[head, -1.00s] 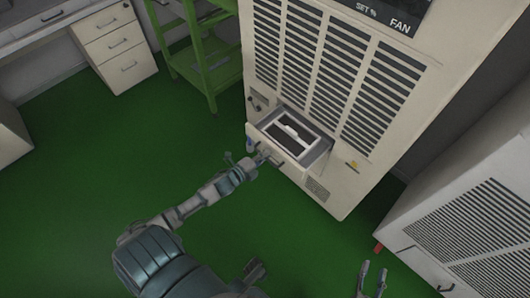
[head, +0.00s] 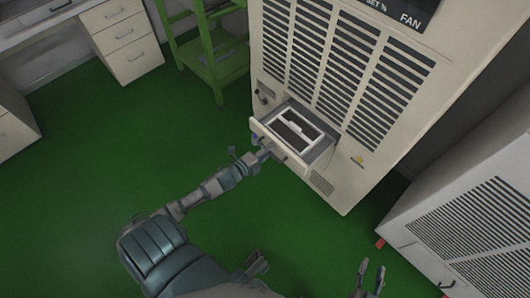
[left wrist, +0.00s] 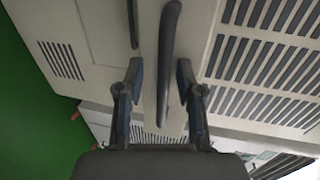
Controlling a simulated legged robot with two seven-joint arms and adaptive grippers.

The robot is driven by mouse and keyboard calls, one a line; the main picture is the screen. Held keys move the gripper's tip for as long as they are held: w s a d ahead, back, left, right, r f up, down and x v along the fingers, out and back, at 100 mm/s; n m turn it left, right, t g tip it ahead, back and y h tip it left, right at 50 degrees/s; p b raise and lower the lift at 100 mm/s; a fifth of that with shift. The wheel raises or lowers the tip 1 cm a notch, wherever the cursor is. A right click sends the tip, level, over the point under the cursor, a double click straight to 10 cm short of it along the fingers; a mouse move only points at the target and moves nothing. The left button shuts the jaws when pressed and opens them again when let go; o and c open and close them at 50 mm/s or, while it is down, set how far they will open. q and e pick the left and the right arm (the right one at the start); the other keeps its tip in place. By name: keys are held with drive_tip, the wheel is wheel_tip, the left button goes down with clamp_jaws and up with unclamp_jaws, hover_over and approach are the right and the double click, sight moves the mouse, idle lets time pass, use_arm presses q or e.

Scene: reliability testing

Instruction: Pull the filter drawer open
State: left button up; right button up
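The filter drawer (head: 297,163) is a pale box sticking out of the low front of the large beige unit (head: 345,187). It stands partly open, with a white-framed dark filter (head: 297,127) inside. My left gripper (head: 264,152) is at the drawer's front. In the left wrist view, the dark curved drawer handle (left wrist: 168,50) lies between the fingers of my left gripper (left wrist: 158,82). The fingers stand apart, with a gap at the left one; contact at the right one is unclear. My right gripper (head: 371,277) is open and empty at the lower right, away from the drawer.
A green shelf frame (head: 213,60) stands left of the unit, with a white drawer cabinet (head: 128,50) farther left. A grey vented box (head: 470,215) stands at the right. The green floor (head: 95,160) in front of the drawer is clear.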

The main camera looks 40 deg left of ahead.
use_arm(q)
drive_tip(key=v, duration=1.1)
drive_tip(key=shift+s, duration=0.45)
